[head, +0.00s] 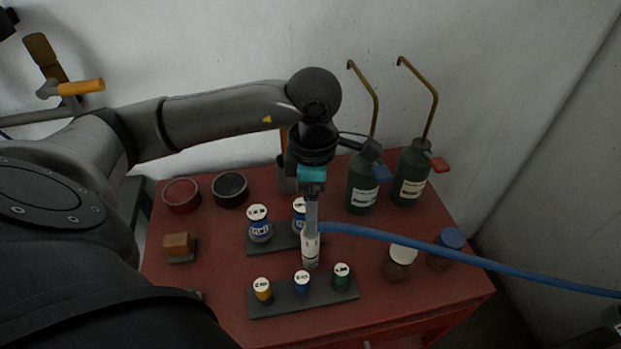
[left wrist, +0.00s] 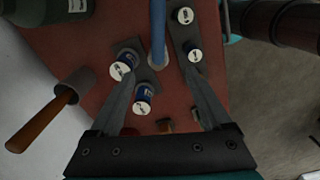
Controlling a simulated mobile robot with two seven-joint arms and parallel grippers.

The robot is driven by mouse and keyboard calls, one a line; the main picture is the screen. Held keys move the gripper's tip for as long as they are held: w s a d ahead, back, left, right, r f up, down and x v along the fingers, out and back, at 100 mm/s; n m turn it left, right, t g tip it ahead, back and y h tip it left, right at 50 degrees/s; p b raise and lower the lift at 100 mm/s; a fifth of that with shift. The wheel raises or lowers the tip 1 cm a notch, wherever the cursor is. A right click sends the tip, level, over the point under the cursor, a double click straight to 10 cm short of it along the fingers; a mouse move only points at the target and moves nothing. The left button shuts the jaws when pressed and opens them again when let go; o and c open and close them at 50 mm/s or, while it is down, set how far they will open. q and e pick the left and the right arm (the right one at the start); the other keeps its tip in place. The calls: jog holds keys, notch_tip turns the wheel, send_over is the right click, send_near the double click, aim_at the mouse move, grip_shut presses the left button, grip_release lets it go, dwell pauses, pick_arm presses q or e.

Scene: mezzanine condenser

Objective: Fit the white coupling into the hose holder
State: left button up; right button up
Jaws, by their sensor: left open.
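The white coupling (head: 311,250) stands about upright below my left gripper (head: 312,222), between the two dark racks. A blue hose (head: 420,243) runs from its top to the right edge. In the left wrist view, my left gripper (left wrist: 166,80) has its fingers spread wide, with the blue hose (left wrist: 158,30) showing beyond them. From the head view I cannot tell whether the fingers touch the coupling. I cannot clearly pick out the hose holder.
The back rack (head: 271,247) carries blue-labelled cans (head: 259,225); the front rack (head: 322,300) carries three small capped cans. Two green bottles (head: 362,188) with bent brass tubes stand at the back right. Brown jars (head: 398,265) stand at the right, round tins (head: 182,195) at the left.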

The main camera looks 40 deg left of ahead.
aim_at(311, 246)
pick_arm(q)
jog(key=n, duration=0.4)
jog(key=shift+r+b, duration=0.1)
jog(key=shift+b, duration=0.25)
jog(key=n, duration=0.4)
jog(key=shift+s+a+r+b, duration=0.1)
jog(key=shift+s+r+b, duration=0.05)
jog(key=shift+b, duration=0.15)
notch_tip(311, 246, down, 9)
jog(key=shift+f, duration=0.2)
jog(key=shift+w+a+f, duration=0.1)
jog(key=shift+f, duration=1.35)
jog(key=shift+w+a+f, duration=0.1)
jog(key=shift+f, duration=1.3)
jog(key=shift+c, duration=0.4)
grip_shut()
